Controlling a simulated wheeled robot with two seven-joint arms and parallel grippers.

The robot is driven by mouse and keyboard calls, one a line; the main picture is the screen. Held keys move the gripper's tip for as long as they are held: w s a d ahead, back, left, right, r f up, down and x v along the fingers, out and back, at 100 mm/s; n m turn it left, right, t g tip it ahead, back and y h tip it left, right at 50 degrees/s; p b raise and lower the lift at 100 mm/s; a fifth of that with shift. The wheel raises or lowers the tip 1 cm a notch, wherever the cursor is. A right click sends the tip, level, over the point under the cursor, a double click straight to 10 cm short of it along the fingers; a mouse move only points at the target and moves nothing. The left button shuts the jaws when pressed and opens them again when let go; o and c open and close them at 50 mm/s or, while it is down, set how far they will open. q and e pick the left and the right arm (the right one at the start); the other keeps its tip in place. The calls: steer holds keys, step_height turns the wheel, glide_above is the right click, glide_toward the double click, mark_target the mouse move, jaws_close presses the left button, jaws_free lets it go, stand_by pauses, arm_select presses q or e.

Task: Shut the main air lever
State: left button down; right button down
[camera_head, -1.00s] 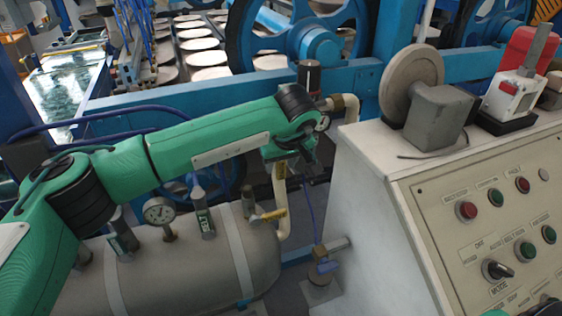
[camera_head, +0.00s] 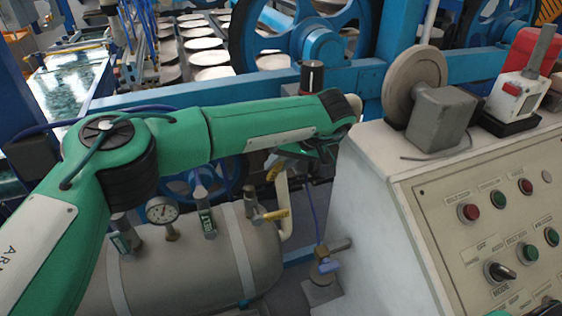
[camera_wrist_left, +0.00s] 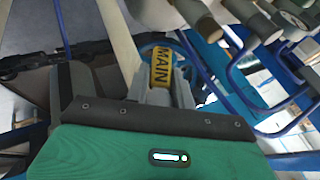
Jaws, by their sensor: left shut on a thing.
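The main air lever (camera_wrist_left: 161,68) is yellow with the word MAIN on it and shows in the left wrist view, just ahead of the gripper. My left gripper (camera_wrist_left: 161,90) is shut on the lever, with its grey fingers at the lever's near part. In the head view, my left gripper (camera_head: 304,153) is just left of the white console, below the blue beam. My right gripper is not in view.
The white control console (camera_head: 375,190) stands close on the right. A blue beam (camera_head: 210,92) and wheel (camera_head: 320,40) lie behind.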

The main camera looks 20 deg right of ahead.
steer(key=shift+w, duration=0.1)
arm_select(q)
steer(key=c, duration=1.2)
jaws_free()
steer(key=shift+c, duration=0.2)
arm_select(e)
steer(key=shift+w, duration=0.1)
arm_select(q)
steer(key=shift+r, duration=0.25)
steer(key=r, duration=0.9)
steer(key=shift+w+d+b, duration=0.25)
steer(key=shift+w+b, duration=0.05)
steer(key=shift+b, duration=0.05)
step_height(320, 180, up, 10)
steer(key=shift+s+a+r, duration=0.2)
steer(key=shift+s+r, duration=0.05)
steer(key=shift+s, duration=0.05)
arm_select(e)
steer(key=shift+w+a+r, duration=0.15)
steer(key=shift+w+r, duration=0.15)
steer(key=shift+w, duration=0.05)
